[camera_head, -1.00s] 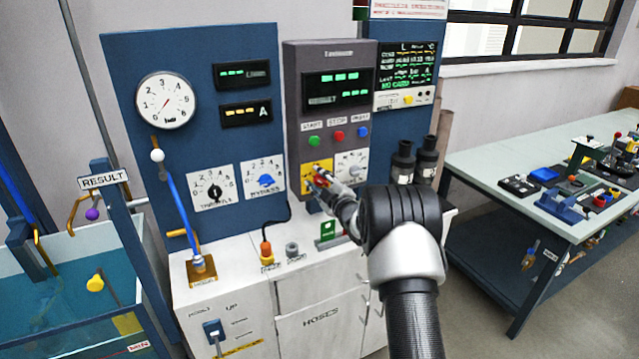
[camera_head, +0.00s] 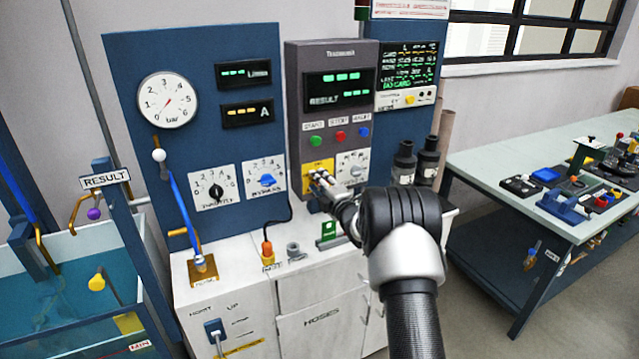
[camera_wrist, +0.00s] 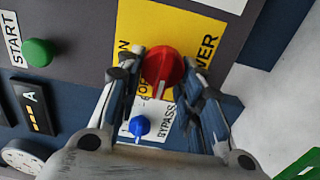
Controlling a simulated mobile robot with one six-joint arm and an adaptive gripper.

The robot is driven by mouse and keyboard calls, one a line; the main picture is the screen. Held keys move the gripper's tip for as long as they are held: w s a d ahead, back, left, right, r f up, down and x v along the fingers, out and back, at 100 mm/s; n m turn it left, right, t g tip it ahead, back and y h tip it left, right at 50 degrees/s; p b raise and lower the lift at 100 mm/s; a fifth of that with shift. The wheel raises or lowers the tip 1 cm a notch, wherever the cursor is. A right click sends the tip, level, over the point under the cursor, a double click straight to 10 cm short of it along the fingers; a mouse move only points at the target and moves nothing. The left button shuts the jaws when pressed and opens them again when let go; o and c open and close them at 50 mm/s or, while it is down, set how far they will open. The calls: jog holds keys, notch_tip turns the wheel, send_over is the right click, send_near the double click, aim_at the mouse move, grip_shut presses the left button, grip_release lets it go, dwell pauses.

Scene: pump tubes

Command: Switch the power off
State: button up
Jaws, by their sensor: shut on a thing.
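The red power knob (camera_wrist: 162,70) sits on a yellow plate (camera_wrist: 140,25) marked POWER in the wrist view. Its white pointer mark points toward the bottom of that view. My gripper (camera_wrist: 161,75) is shut on the knob, with one finger on each side of it. In the head view my gripper (camera_head: 321,180) reaches the yellow plate (camera_head: 317,166) low on the grey control panel (camera_head: 331,100) and hides the knob there. The panel's displays are lit green.
Green START (camera_head: 314,140), red (camera_head: 340,136) and blue (camera_head: 363,132) buttons sit just above. A blue bypass knob (camera_head: 267,180) and a black throttle knob (camera_head: 216,192) are to the left. Black cylinders (camera_head: 427,160) stand right of the panel.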

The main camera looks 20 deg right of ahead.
dwell(0.4)
jog(key=o, duration=1)
jog(key=s, duration=1.2)
jog(key=shift+d, duration=0.2)
